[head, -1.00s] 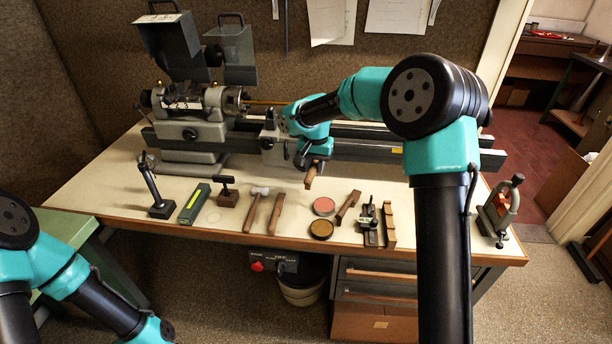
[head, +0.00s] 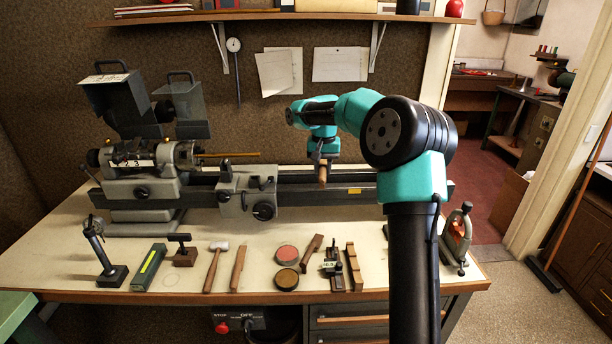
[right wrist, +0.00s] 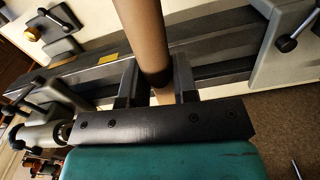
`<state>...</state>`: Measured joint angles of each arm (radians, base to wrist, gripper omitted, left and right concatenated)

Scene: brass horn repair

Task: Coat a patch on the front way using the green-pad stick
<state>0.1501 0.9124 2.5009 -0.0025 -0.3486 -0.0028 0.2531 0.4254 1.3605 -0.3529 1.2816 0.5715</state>
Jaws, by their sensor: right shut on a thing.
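My right gripper (head: 322,160) is shut on a brown wooden stick (head: 322,176), held in front of the lathe bed, right of the carriage. In the right wrist view the stick (right wrist: 146,35) runs between the two fingers (right wrist: 157,82). Its pad is not visible, so I cannot tell the pad's colour. The lathe's front way (head: 400,192) is a long dark rail with a yellow label; the bed (right wrist: 220,75) also shows behind the stick in the wrist view. I cannot tell whether stick and way touch. My left gripper is not in view.
The lathe carriage (head: 247,192) stands left of my gripper. Along the bench front lie a hammer (head: 214,268), a wooden stick (head: 238,268), a red-topped tin (head: 287,254), an amber-topped tin (head: 286,280) and wooden blocks (head: 354,268). A clamp (head: 456,240) stands at the right end.

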